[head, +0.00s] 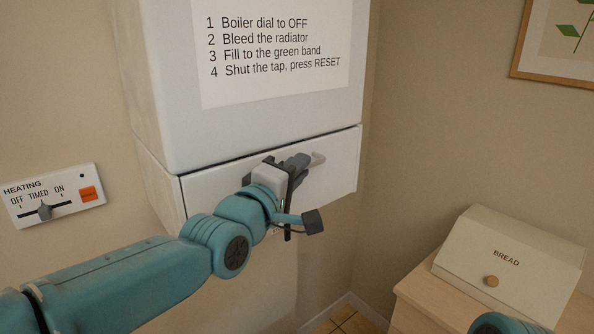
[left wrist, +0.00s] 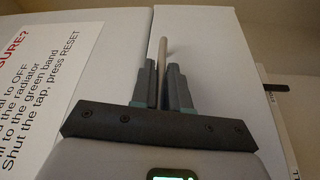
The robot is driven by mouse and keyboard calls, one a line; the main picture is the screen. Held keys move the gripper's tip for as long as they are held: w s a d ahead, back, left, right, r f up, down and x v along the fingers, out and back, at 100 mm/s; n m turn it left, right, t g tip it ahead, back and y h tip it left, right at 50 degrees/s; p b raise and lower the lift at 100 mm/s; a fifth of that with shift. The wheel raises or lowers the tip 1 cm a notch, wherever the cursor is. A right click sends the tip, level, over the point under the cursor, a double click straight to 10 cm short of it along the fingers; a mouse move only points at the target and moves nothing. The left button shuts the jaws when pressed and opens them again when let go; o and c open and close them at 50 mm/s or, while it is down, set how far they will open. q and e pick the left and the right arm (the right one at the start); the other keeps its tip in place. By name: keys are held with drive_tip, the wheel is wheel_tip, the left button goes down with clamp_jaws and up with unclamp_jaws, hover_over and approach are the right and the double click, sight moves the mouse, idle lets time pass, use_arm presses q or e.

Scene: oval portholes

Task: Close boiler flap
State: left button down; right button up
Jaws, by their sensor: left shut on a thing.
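The white boiler flap (head: 335,178) is the lower front panel of the boiler (head: 155,75). A dark seam runs along its top edge. The flap looks nearly in line with the front above it; I cannot tell if it is fully shut. My left gripper (head: 298,163) is at the flap's front, its fingers shut on the pale flap handle (head: 318,160). In the left wrist view, the two grey fingers (left wrist: 163,85) stand on either side of the thin handle (left wrist: 162,58), with the flap surface (left wrist: 222,65) behind them. My right gripper is out of view.
A heating panel (head: 75,196) with a slider and orange button is on the wall at left. A bread box (head: 515,250) stands on a wooden cabinet (head: 420,290) at lower right. A printed notice (head: 270,85) is on the boiler front. The space below the flap looks clear.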

use_arm(q)
drive_tip(key=shift+a+r, duration=0.1)
drive_tip(key=shift+r, duration=0.05)
idle(0.4)
drive_tip(key=c, duration=1.2)
unclamp_jaws()
drive_tip(key=shift+w, duration=0.1)
drive_tip(key=shift+s+a, duration=0.15)
drive_tip(key=shift+s, duration=0.15)
drive_tip(key=b+v, duration=0.5)
drive_tip(key=v, duration=1)
drive_tip(key=shift+s+a+b, duration=0.25)
drive_tip(key=shift+s+b, duration=0.05)
